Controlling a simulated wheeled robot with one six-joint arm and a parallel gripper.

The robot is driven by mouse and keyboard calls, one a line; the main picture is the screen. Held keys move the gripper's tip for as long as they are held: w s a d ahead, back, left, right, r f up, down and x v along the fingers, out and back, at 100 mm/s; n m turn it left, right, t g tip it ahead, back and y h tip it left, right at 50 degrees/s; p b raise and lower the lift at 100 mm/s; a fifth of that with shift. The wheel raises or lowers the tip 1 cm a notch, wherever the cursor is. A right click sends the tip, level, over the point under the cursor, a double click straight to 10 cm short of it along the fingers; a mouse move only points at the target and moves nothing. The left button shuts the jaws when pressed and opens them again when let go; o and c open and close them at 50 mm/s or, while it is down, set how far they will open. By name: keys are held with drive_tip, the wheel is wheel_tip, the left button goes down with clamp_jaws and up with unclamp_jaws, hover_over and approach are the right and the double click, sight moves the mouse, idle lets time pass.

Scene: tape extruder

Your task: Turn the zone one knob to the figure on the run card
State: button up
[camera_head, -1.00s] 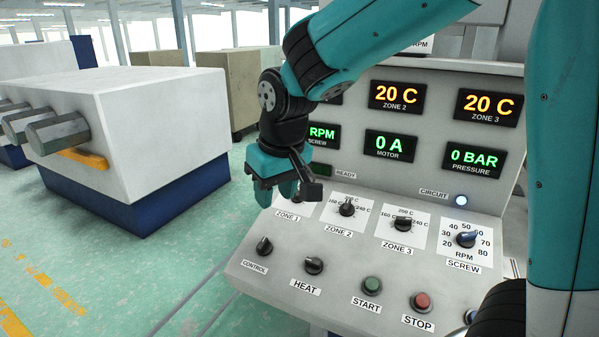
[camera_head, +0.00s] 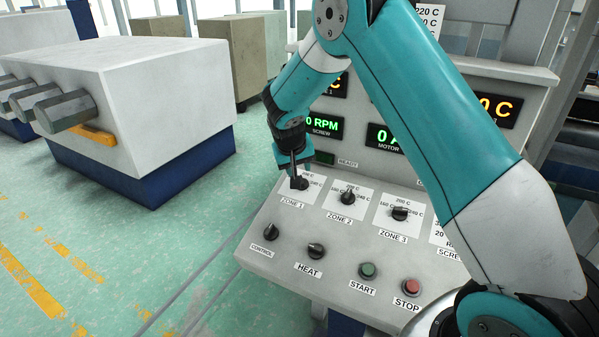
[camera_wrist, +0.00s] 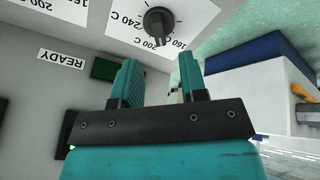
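The zone one knob (camera_head: 299,183) is a dark dial knob on a white plate at the left of the sloping panel. In the wrist view the knob (camera_wrist: 157,22) sits upside down just beyond my fingertips, with 160, 200 and 240 C marks around it. I cannot clearly read its pointer. My gripper (camera_wrist: 160,62) is open and empty, its two teal fingers apart; in the head view my gripper (camera_head: 292,168) hangs close above the knob. The run card (camera_head: 428,17) is cut off at the top edge; 220 C is legible, but its zone is not.
The zone two knob (camera_head: 347,197) and zone three knob (camera_head: 400,213) are to the right. Control (camera_head: 271,232) and heat (camera_head: 316,250) knobs, a green start button (camera_head: 367,270) and a red stop button (camera_head: 411,287) lie below. A white machine (camera_head: 150,85) stands left, across open floor.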

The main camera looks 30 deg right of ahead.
sight(302, 183)
drive_tip(key=p+x, duration=0.1)
drive_tip(key=x, duration=0.5)
clamp_jaws()
